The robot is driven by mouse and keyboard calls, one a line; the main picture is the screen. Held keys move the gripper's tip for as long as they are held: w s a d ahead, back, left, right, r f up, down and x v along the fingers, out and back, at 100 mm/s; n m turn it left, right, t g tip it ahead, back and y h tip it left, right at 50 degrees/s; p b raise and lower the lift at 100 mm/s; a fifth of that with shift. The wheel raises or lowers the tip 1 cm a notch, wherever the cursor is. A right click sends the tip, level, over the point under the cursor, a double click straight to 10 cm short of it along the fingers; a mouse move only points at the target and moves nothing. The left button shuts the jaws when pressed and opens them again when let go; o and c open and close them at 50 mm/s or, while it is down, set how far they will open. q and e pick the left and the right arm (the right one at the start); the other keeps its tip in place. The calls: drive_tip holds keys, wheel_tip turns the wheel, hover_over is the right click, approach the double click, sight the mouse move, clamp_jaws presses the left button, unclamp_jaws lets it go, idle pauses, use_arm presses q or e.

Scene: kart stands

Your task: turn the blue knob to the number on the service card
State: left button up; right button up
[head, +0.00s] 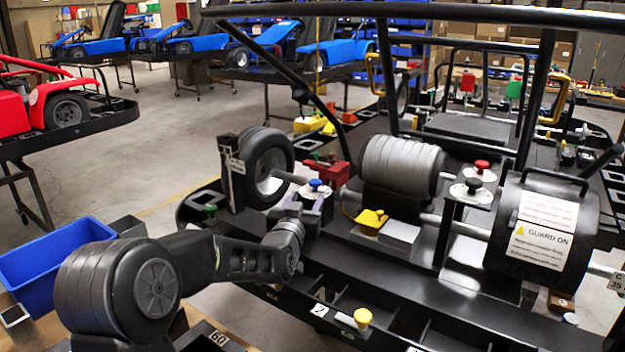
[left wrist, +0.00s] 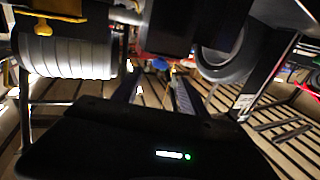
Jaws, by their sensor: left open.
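A blue knob (head: 315,184) sits on a pale plate on the left part of the black kart stand. My right gripper is not in view.
A tire (head: 268,170) stands left of the knob, and a grey ribbed cylinder (head: 400,165) to its right. A red block (head: 328,168) is behind it and a yellow piece (head: 371,219) beside it. A black bar (head: 420,12) crosses overhead. A blue bin (head: 50,262) is at left.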

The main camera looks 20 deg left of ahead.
sight(314, 185)
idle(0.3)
use_arm(q)
drive_tip(key=shift+p+x, duration=0.65)
drive_tip(key=shift+x, duration=3.2)
clamp_jaws()
